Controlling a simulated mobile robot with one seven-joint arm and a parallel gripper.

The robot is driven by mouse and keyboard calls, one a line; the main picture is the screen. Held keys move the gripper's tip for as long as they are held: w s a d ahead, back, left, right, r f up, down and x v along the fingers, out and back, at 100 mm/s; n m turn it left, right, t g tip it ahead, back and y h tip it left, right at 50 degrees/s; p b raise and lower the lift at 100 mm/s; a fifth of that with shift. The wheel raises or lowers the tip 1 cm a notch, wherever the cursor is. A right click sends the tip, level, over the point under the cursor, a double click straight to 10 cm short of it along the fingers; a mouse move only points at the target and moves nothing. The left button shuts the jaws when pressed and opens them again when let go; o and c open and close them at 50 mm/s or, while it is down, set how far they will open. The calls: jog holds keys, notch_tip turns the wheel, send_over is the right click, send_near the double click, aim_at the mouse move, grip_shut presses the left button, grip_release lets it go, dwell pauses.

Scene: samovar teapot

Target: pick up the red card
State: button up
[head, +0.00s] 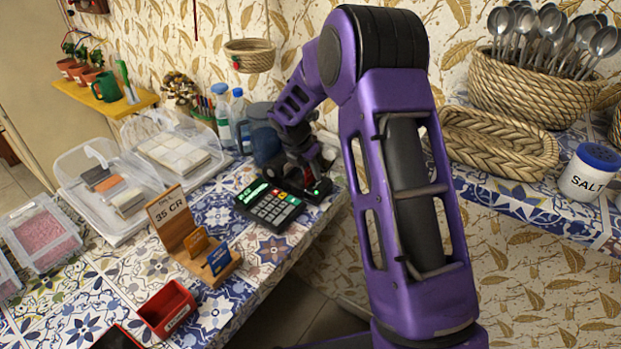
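My purple arm reaches over the counter, and my dark gripper (312,183) points down at the right end of a black card terminal (271,206) with a green lit screen. A small patch of red shows at the gripper; I cannot tell whether it is the red card. The gripper's fingers are small and dark here, so their opening is unclear. A wooden stand (222,268) holds an orange card (197,243) and a blue card (219,259). I see no clear red card in the stand.
A red box (167,308) stands at the counter's front, beside a red-edged dark item (117,338) cut off by the frame. Clear containers (110,190) stand left, bottles (238,115) behind. A salt jar (590,173) stands on the right ledge.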

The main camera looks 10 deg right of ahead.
grip_shut()
notch_tip(320, 180, up, 10)
jog(key=shift+f+p, duration=0.25)
jog(key=shift+p, duration=0.75)
notch_tip(320, 180, up, 6)
jog(key=p, duration=0.5)
jog(key=shift+f, duration=0.25)
